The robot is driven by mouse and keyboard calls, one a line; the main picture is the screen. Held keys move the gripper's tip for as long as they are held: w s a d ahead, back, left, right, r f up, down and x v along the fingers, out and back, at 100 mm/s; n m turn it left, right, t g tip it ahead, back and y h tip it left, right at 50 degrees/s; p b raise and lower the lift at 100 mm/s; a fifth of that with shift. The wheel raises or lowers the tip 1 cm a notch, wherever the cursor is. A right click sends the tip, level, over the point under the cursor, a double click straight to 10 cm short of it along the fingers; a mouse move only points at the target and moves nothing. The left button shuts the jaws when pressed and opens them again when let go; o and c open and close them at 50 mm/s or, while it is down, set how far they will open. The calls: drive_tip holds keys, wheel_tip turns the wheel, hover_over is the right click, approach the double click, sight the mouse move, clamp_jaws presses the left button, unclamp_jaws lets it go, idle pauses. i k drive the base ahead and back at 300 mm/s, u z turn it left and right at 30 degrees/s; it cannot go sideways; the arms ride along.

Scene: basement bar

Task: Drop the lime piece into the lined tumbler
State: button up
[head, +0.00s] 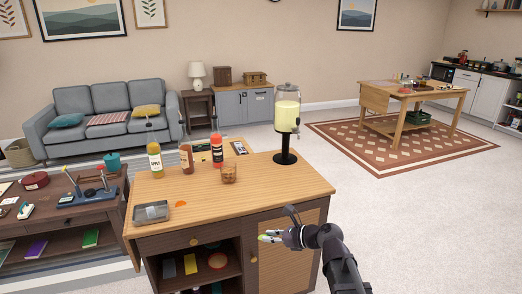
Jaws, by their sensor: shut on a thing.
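My gripper (272,237) is in front of the cabinet's front right side in the head view, pointing left. It is shut on a small pale green thing (267,239), which looks like the lime piece; the fingers partly hide it. A short glass tumbler (229,173) with a brownish look stands upright on the wooden counter top (270,190), beyond and to the left of my gripper. Its lines and contents are too small to tell.
A drink dispenser (287,115) on a black stand is right of the tumbler. Several bottles, including a yellow one (155,162), stand behind left. A grey tray (151,212) and a small orange piece (180,204) lie near the front left. The counter's right part is clear.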

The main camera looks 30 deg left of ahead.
sight(227, 181)
drive_tip(key=z, duration=0.3)
drive_tip(key=k, duration=0.65)
drive_tip(key=z, duration=0.35)
drive_tip(key=i, duration=0.8)
drive_tip(key=u, duration=0.5)
drive_tip(key=i, duration=0.65)
drive_tip(key=u, duration=0.9)
drive_tip(key=i, duration=1)
drive_tip(key=u, duration=0.45)
